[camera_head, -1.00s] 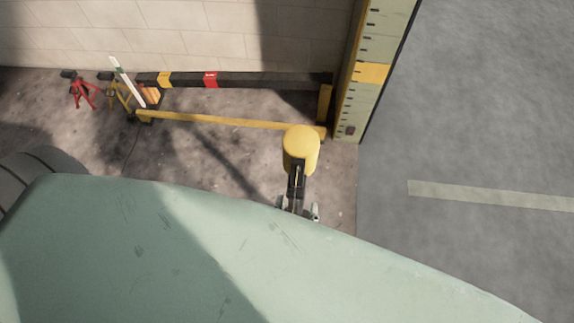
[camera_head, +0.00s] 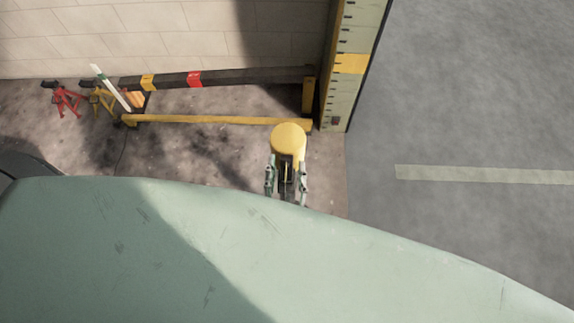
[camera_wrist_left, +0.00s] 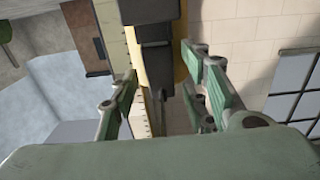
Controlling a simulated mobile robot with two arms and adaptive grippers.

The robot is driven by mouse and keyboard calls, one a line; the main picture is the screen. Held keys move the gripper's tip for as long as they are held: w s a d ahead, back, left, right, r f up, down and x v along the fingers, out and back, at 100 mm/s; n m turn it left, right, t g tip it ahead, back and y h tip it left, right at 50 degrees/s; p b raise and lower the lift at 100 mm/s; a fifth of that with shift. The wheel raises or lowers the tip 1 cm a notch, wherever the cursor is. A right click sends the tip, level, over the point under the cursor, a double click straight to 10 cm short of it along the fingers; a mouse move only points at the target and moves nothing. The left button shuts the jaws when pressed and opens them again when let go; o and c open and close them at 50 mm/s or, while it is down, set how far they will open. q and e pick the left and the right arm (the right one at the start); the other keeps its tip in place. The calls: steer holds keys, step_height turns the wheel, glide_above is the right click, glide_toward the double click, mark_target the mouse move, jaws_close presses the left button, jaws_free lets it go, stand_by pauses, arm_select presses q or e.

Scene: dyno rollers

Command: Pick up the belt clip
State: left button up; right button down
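A yellow cylinder (camera_head: 288,139) stands up near the end of the yellow rail, with a narrow black part (camera_head: 286,174) on its near side. This black part looks like the belt clip, though its exact shape is hard to tell. My left gripper (camera_head: 287,164) is open, with one finger on each side of the black part. In the left wrist view the black part (camera_wrist_left: 155,45) and some yellow behind it show between the spread green-padded fingers of the left gripper (camera_wrist_left: 160,70). No contact is clear. My right gripper is not in view.
A yellow floor rail (camera_head: 210,120) and a dark bar (camera_head: 235,78) run along the block wall (camera_head: 160,35). A yellow and pale post (camera_head: 348,65) stands at their right end. A red stand (camera_head: 67,99) is at far left. The grey floor (camera_head: 460,90) at right is clear.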

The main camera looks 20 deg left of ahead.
mark_target(286, 178)
arm_select(q)
steer(key=shift+a, duration=0.1)
steer(key=c, duration=0.7)
steer(key=shift+c, duration=1.1)
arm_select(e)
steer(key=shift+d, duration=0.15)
